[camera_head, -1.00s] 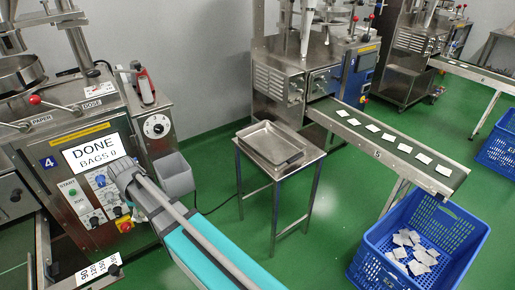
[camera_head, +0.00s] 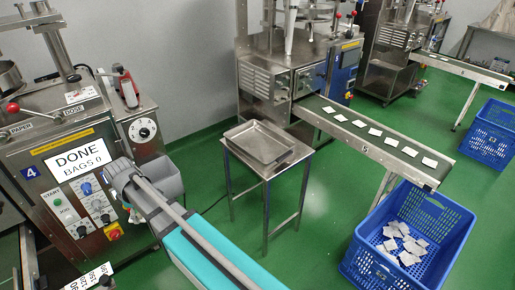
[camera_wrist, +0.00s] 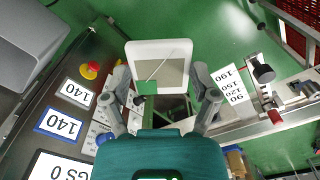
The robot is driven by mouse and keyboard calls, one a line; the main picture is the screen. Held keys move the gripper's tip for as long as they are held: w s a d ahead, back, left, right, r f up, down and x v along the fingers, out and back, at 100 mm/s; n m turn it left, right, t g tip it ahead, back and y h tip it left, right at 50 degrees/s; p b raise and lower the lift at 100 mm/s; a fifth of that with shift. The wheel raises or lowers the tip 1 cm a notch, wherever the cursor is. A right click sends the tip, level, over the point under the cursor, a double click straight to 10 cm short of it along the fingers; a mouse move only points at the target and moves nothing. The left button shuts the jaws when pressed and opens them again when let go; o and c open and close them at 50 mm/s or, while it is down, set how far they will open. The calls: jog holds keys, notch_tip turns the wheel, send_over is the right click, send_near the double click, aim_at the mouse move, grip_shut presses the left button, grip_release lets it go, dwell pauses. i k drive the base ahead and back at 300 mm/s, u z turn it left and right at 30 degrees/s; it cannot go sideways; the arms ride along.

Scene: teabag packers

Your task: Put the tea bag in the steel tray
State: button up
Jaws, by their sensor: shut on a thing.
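In the head view my wrist covers the fingers and the tea bag, in front of machine 4. The steel tray (camera_head: 258,143) is a shallow, empty rectangle on a small steel table, to the right of my arm and apart from it.
Machine 4 (camera_head: 60,140), with a screen reading "DONE BAGS 0", stands at the left. A grey bin (camera_head: 166,176) is beside my wrist. A conveyor (camera_head: 378,145) carries several bags towards a blue crate (camera_head: 440,215). Green floor is clear around the table.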

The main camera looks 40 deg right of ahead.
aim_at(249, 139)
jog(key=i, duration=0.7)
jog(key=z, duration=1.6)
jog(key=i, duration=0.6)
